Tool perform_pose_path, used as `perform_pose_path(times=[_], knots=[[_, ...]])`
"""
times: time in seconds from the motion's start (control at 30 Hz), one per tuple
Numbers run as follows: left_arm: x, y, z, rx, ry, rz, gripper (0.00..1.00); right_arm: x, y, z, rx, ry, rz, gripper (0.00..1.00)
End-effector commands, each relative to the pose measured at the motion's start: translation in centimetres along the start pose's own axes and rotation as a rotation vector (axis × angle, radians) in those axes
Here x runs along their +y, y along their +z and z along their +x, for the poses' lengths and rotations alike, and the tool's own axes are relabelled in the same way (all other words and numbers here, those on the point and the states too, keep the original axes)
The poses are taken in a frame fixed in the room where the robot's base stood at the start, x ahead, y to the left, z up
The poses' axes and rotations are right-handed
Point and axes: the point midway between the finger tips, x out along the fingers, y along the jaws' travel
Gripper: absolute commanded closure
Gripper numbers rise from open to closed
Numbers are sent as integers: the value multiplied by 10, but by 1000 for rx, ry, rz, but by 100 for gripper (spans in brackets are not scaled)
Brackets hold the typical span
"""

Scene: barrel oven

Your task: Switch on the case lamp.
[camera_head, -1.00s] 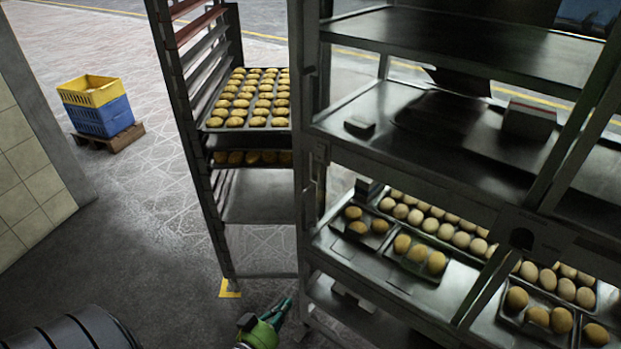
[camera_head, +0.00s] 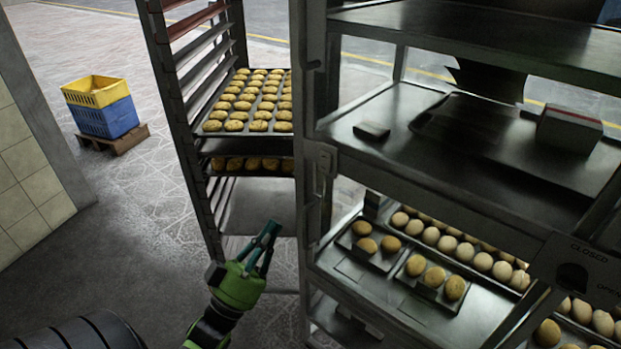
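The display case (camera_head: 455,205) stands at the right, a dark metal frame with shelves. No lamp can be made out for certain. A small pale plate (camera_head: 327,160) sits on its left front post; I cannot tell whether it is a switch. A dark round knob (camera_head: 572,276) at the lower right is on a panel marked CLOSED and OPEN. My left gripper (camera_head: 270,238), green with dark teal fingers, is in the air left of the case, apart from it. Its fingertips look close together, and whether they touch is unclear. My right gripper is out of view.
A rack (camera_head: 180,120) with trays of buns (camera_head: 250,100) stands left of the case, behind my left gripper. Trays of rolls (camera_head: 425,275) lie on the case's lower shelf. Yellow and blue crates (camera_head: 102,105) sit on a pallet.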

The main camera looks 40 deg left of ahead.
Motion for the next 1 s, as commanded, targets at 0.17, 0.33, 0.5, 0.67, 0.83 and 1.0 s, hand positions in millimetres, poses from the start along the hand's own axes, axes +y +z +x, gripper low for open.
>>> perform_pose_path(times=[0.17, 0.33, 0.5, 0.67, 0.83, 1.0], knots=[[0, -4, 30, 5, 1, -1, 100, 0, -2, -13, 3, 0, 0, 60], [0, -4, 68, 5, 1, 0, 100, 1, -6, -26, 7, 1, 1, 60], [0, -4, 102, 4, 1, -1, 100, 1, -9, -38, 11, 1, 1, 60], [0, 18, 116, 0, -1, -1, 100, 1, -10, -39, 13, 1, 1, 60], [0, 27, 122, -1, -1, -1, 100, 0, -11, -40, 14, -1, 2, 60], [0, 29, 124, 0, 0, 0, 100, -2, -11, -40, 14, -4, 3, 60]])
